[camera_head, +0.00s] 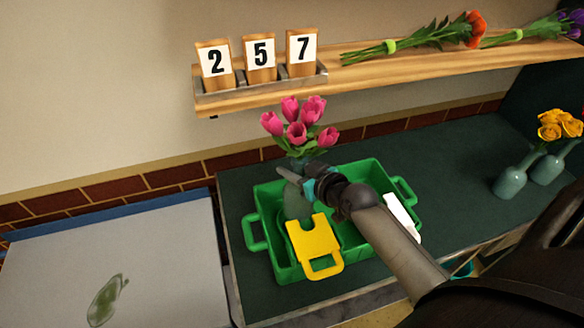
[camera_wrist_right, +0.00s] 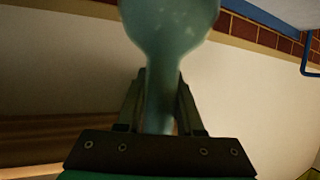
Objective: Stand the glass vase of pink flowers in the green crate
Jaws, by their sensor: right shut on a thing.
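The glass vase (camera_head: 296,203) is a translucent grey-green bottle shape holding several pink flowers (camera_head: 297,125). My right gripper (camera_head: 300,180) is shut on its neck, just below the blooms. In the right wrist view the vase body (camera_wrist_right: 170,25) shows large, with the neck between the two fingers (camera_wrist_right: 158,110). The vase looks about upright within the outline of the green crate (camera_head: 262,212), on its left side. Whether its base touches the crate floor I cannot tell; the yellow tag is close to its lower end. My left gripper is not in view.
A yellow tag (camera_head: 313,240) with a handle hole is at the crate's front, and a white piece (camera_head: 402,215) is at its right. A shelf (camera_head: 370,75) with number cards runs above.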

